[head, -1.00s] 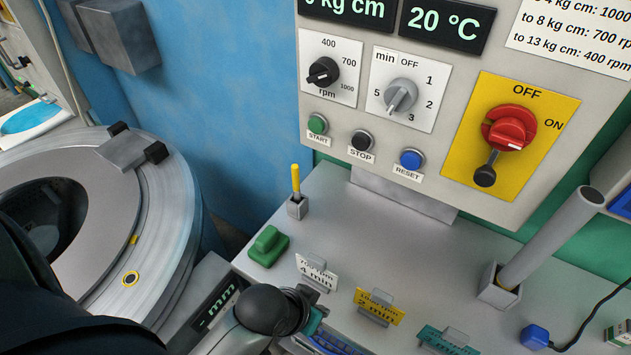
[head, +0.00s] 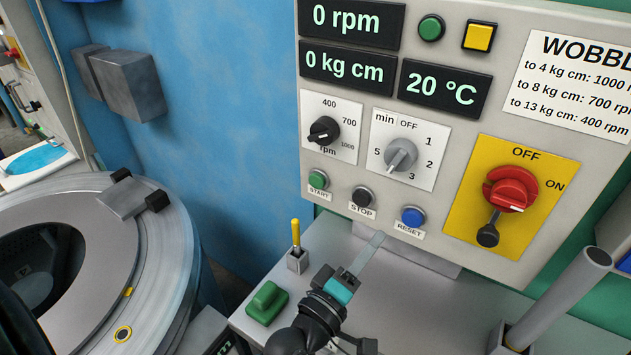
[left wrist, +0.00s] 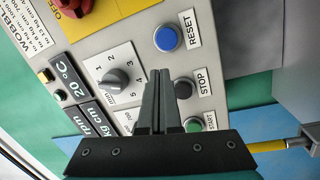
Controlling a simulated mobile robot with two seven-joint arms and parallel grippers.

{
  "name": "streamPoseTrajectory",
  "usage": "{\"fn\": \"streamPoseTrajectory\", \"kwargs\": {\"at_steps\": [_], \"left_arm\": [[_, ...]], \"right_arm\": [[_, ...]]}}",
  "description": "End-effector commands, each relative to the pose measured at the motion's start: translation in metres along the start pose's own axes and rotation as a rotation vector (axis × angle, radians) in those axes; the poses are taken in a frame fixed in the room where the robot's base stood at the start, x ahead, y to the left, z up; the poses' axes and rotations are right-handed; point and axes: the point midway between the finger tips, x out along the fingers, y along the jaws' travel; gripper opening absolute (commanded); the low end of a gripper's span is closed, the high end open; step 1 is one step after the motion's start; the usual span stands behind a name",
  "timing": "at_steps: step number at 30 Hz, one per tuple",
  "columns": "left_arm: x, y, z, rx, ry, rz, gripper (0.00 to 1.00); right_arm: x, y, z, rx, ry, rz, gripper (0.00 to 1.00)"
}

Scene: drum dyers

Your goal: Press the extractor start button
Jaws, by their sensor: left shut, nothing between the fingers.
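The green start button (head: 318,180) sits above its START label on the grey control panel, left of the black STOP button (head: 363,196) and blue RESET button (head: 413,216). My left gripper (head: 376,239) is shut and empty. In the head view its tips appear below and right of the start button, between STOP and RESET. In the left wrist view, the shut fingers (left wrist: 159,74) partly cover the STOP button (left wrist: 185,88); the start button (left wrist: 194,125) shows to their lower right. I see no contact with any button. My right gripper is not in view.
The panel also has a red rotary switch (head: 509,189) on yellow and two dials. A round metal drum (head: 150,270) stands at left.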

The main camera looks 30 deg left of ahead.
Motion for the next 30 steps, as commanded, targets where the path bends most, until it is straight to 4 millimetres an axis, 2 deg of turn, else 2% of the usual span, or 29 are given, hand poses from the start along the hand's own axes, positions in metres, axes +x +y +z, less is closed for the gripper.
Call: {"fn": "streamPoseTrajectory", "kwargs": {"at_steps": [7,15,21,30], "left_arm": [[-0.001,0.0,-0.059,-0.265,0.298,0.1,0.0],[-0.026,-0.022,-0.119,-0.5,0.633,0.182,0.0],[-0.045,-0.038,-0.143,-0.589,0.802,0.217,0.0],[-0.054,-0.044,-0.15,-0.616,0.863,0.229,0.0]], "right_arm": [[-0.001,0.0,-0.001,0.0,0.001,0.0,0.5],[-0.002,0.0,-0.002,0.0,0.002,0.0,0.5],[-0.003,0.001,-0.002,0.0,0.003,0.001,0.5],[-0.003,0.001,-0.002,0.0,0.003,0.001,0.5]]}}
